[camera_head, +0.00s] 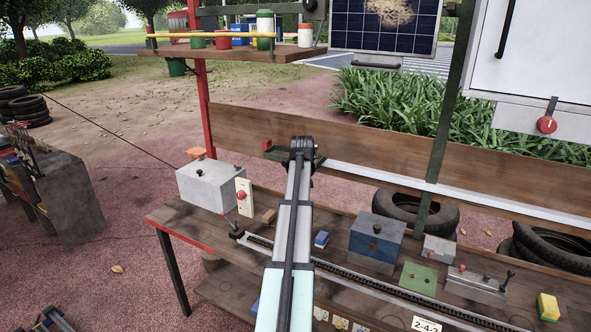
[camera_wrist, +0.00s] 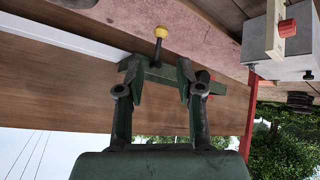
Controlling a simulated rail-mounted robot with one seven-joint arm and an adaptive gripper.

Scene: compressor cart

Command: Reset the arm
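My arm (camera_head: 293,215) reaches up from the bottom middle of the head view, over the workbench. My gripper (camera_wrist: 158,72) shows in the wrist view with its two dark green fingers spread apart. A yellow knob (camera_wrist: 161,32) on a dark stem shows between and beyond the fingertips, near a green bracket (camera_wrist: 154,74) by the wooden board. I cannot tell whether the fingers touch the bracket. In the head view the gripper end is mostly hidden behind my dark wrist; a green part (camera_head: 279,154) with a red end shows beside it.
The wooden bench (camera_head: 180,222) holds a grey box (camera_head: 208,187) with a red lever, a blue-grey box (camera_head: 377,240), a green plate (camera_head: 418,278) and a long dark rack. A wooden backboard (camera_head: 240,130), white rail (camera_head: 385,180) and upper shelf (camera_head: 225,53) stand beyond.

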